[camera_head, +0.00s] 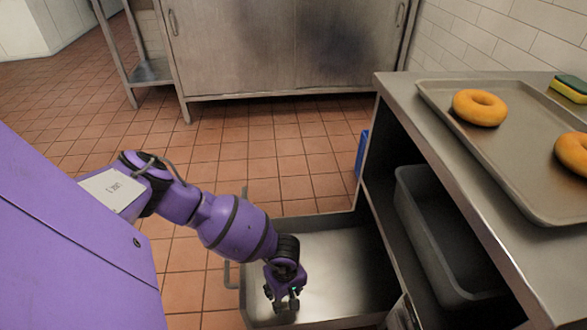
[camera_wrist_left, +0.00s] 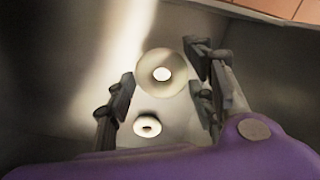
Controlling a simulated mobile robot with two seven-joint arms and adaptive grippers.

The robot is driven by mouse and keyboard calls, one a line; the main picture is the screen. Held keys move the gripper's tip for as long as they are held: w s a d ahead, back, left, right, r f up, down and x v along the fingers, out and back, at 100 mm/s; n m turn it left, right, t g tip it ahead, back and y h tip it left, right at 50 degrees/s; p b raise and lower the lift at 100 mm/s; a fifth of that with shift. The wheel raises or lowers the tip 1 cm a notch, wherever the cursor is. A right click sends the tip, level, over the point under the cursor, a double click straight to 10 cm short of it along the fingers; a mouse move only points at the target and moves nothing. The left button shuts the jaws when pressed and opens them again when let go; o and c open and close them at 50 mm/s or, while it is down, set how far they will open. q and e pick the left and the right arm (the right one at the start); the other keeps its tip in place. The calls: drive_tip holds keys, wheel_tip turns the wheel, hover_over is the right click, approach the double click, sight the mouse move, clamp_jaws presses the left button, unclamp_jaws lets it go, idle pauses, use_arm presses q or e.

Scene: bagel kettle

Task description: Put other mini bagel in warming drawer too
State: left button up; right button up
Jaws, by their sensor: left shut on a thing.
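My left gripper (camera_head: 283,300) reaches down into the open metal warming drawer (camera_head: 340,255) below the counter. In the left wrist view, my left gripper (camera_wrist_left: 160,68) is shut on a pale ring-shaped mini bagel (camera_wrist_left: 145,64), held between its fingertips. A second pale mini bagel (camera_wrist_left: 147,126) looks smaller there and appears to lie on the drawer floor. How far the held bagel is above the floor is hard to tell. My right gripper is not in view.
A tray (camera_head: 450,105) on the counter at the right holds two larger golden bagels (camera_head: 480,108). A yellow-green sponge (camera_head: 568,88) lies behind it. A grey bin (camera_head: 425,235) sits on the shelf below. A metal cabinet (camera_head: 280,45) stands across the open tiled floor.

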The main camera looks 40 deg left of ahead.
sight(287, 304)
use_arm(q)
wheel_tip(287, 304, down, 2)
drive_tip(key=shift+f+b, duration=0.2)
drive_tip(key=shift+b, duration=0.15)
wheel_tip(287, 304, down, 4)
drive_tip(key=shift+r+b, duration=0.1)
drive_tip(key=shift+b, duration=0.95)
drive_tip(key=shift+f, duration=0.35)
drive_tip(key=shift+r, duration=0.15)
drive_tip(key=o, duration=1)
drive_tip(key=shift+f, duration=0.2)
drive_tip(key=shift+o, duration=0.6)
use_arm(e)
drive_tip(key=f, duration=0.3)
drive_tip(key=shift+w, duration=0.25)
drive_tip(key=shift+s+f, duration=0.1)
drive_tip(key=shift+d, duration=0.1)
